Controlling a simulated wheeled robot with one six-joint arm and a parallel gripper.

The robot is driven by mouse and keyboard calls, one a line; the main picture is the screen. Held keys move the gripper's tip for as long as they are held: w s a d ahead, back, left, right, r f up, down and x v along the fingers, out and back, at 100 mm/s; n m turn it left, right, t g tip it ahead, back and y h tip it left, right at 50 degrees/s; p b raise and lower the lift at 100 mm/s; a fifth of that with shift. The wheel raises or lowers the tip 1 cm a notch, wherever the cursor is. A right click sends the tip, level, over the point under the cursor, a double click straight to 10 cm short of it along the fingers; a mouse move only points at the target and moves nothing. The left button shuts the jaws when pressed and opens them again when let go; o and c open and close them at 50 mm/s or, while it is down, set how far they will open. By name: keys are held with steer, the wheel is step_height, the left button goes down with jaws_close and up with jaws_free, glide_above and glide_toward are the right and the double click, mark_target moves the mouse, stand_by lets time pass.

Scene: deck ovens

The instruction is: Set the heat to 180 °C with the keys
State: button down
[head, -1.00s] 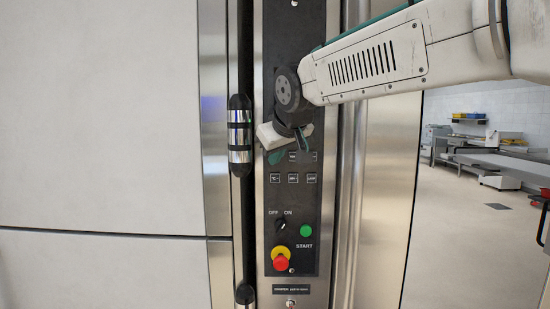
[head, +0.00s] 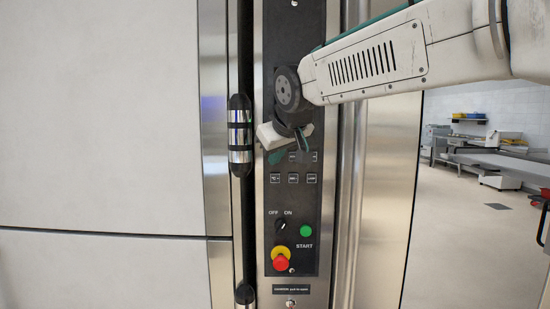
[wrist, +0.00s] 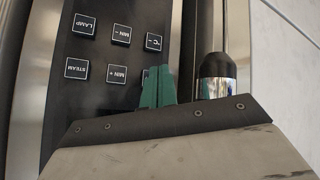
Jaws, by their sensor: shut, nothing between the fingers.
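The dark control panel (head: 270,205) stands upright in the head view. Its lower key row shows the °C- key (head: 275,178), which is also clear in the wrist view (wrist: 153,42). The °C+ key (wrist: 146,75) is mostly hidden behind my gripper's green fingers in the wrist view. My gripper (wrist: 160,70) is shut and empty, its fingertips over or just in front of that key; I cannot tell whether they touch it. In the head view my gripper (head: 276,157) covers the upper row's left end. No temperature readout is visible.
MIN+ (wrist: 116,73), MIN- (wrist: 121,35), STEAM (wrist: 76,68) and LAMP (wrist: 84,25) keys sit beside the fingers. Below are the OFF/ON switch (head: 281,226), green START button (head: 306,231) and red stop knob (head: 281,263). A door handle (head: 240,135) juts out left.

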steer(key=shift+w, duration=0.15)
stand_by(0.3)
steer(key=shift+w, duration=0.3)
steer(key=shift+w, duration=0.35)
stand_by(0.5)
steer(key=shift+s, duration=0.85)
steer(key=shift+s, duration=0.1)
steer(key=s, duration=0.4)
steer(key=shift+s, duration=0.4)
steer(key=shift+f, duration=0.1)
